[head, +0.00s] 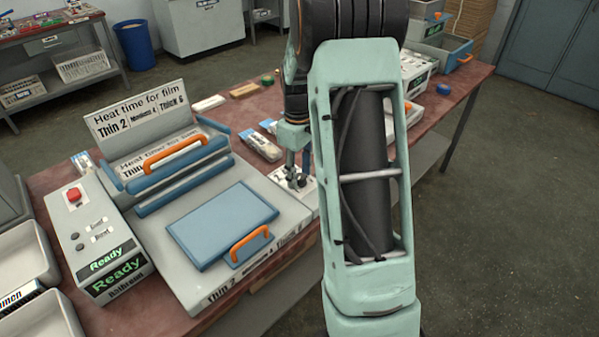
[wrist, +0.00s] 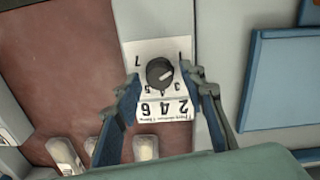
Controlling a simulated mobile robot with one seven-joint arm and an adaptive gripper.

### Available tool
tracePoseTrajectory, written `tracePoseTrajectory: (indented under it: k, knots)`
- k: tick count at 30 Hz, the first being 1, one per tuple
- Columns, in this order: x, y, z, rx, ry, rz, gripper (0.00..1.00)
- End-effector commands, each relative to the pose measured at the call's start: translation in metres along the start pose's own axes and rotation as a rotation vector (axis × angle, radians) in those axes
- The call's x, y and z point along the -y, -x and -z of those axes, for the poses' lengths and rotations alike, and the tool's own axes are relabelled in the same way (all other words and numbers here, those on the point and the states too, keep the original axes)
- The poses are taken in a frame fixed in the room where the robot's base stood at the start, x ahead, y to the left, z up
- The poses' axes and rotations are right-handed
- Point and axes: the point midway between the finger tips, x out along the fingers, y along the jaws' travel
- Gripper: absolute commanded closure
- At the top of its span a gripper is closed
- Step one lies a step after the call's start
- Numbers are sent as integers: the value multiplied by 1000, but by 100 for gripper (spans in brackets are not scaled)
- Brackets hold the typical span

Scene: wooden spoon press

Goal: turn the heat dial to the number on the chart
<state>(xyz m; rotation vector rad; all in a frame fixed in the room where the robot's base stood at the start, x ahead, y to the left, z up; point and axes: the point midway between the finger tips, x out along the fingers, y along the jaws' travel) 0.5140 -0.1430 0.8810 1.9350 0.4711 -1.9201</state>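The heat dial is a round black knob (wrist: 160,72) with a pale pointer line, on a white number plate (wrist: 146,52) in the wrist view. The line points towards the right of that picture; the exact number is hard to tell. My gripper (wrist: 163,84) is open, one finger on each side of the dial, with gaps between them and the knob. In the head view my gripper (head: 293,170) points down over the plate, and the dial is mostly hidden. The chart (head: 140,112) stands behind the press and reads Thin 2, Medium 4, Thick 6.
The grey press (head: 290,212) has a blue plate (head: 222,225) and orange handles, left of my gripper. A control box (head: 95,235) with a red button shows "Ready". A packet (head: 262,147) lies behind the dial plate. The table (head: 60,180) holds other small items.

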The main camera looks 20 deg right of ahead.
Motion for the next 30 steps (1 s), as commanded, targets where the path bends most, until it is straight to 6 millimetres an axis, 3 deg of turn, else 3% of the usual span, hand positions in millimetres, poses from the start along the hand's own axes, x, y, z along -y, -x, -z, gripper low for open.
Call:
tracePoseTrajectory:
  k: [2, 9, 20, 30]
  knots:
    - [0, 0, 0, 0, 0, 0, 73]
    - [0, 0, 0, 0, 0, 0, 100]
    - [0, 1, 0, 1, -49, 0, 100]
    - [0, 1, 1, 8, -288, 0, 100]
